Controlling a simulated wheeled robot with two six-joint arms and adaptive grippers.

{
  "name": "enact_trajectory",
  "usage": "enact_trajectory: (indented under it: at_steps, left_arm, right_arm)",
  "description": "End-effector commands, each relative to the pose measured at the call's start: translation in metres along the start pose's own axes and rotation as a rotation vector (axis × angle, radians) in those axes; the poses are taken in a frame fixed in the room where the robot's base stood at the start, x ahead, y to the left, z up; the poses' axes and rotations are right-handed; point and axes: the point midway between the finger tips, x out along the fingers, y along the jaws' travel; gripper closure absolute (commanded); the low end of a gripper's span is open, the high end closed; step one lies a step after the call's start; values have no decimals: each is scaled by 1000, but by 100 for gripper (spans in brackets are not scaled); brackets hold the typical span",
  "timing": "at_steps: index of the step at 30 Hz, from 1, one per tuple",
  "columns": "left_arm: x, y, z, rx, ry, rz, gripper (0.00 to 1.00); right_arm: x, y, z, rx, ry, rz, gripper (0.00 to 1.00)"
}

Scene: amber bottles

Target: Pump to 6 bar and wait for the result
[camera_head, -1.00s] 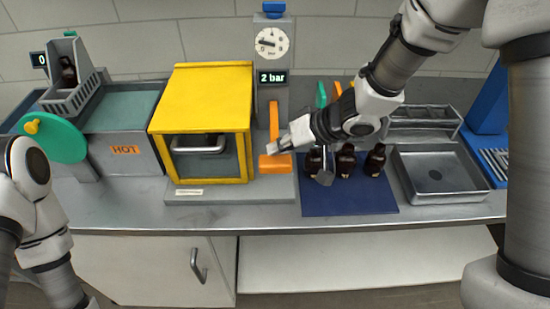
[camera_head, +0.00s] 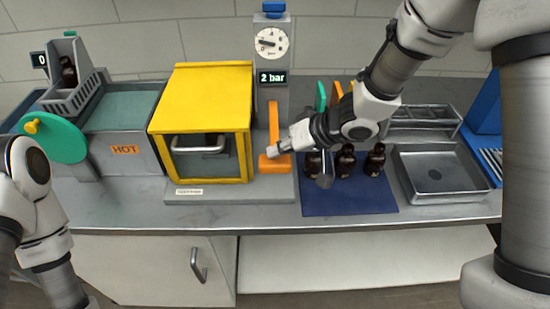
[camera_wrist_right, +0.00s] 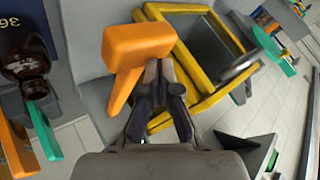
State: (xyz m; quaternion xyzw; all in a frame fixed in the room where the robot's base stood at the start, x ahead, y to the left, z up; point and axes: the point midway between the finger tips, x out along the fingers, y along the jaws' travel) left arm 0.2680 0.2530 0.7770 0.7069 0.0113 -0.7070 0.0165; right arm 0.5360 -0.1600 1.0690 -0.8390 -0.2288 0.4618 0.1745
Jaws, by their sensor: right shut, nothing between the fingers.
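The pump is a grey column with an orange lever (camera_head: 274,122), a round dial gauge (camera_head: 271,43) and a display (camera_head: 272,77) reading "2 bar". The lever's wide orange handle is low, just above the grey base, and shows large in the right wrist view (camera_wrist_right: 138,45). My right gripper (camera_head: 271,152) is shut and empty, its fingertips at the handle. In the wrist view the fingertips (camera_wrist_right: 160,72) overlap the handle's edge; contact is hard to tell. My left gripper is out of view.
Several amber bottles (camera_head: 345,162) stand on a blue mat (camera_head: 345,203) right of the pump, below my right forearm. A metal tray (camera_head: 440,200) and a rack (camera_head: 424,115) are farther right. A box marked HOT (camera_head: 125,150) is at left.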

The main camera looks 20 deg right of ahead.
Motion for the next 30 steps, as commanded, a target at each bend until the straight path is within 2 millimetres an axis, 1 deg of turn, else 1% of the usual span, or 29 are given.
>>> enact_trajectory:
  at_steps: [30]
  left_arm:
    - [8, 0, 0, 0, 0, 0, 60]
  right_arm:
    - [9, 6, 7, 0, 0, 0, 100]
